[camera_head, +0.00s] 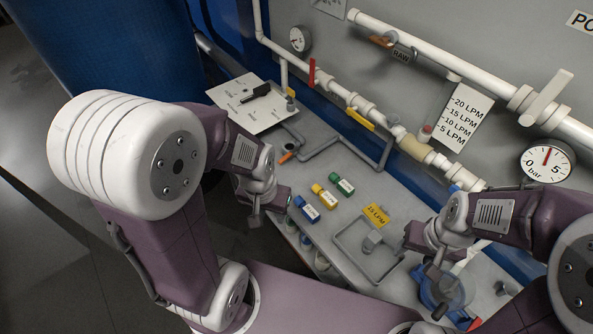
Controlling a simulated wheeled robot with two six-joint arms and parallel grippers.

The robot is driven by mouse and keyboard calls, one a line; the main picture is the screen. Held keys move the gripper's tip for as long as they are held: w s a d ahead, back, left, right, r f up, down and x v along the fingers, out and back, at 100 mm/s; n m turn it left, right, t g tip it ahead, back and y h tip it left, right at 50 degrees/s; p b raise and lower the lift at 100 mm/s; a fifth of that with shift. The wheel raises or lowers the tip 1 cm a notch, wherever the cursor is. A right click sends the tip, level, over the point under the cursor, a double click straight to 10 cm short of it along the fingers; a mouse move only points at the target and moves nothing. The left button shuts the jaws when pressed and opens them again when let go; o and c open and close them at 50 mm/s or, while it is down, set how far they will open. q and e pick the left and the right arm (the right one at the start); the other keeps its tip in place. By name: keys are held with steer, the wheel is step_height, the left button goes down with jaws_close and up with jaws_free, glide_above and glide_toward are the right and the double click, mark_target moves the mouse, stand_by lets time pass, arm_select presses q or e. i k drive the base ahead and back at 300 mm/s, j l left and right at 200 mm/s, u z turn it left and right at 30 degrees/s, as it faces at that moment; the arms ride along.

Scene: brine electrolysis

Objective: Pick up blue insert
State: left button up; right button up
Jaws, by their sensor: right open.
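The blue insert (307,209) is a small block with a white label on its top. It lies on the grey bench at the left end of a short diagonal row, beside a yellow insert (325,197) and a green insert (342,186). My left gripper (268,211) is just left of the blue insert, with a small gap between them. Its fingers are small and partly hidden, so its opening is unclear. My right gripper (436,272) is open at the lower right, over a blue container, away from the inserts.
A white board (243,106) is at the back left. White pipes (345,92) run along the wall. The blue container (427,290) is at the lower right.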

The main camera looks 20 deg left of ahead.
mark_target(309, 212)
steer(key=j+u, duration=0.15)
steer(key=u, duration=0.2)
steer(key=j+u, duration=0.2)
steer(key=u, duration=0.2)
steer(key=i+j+u, duration=0.1)
steer(key=u, duration=0.25)
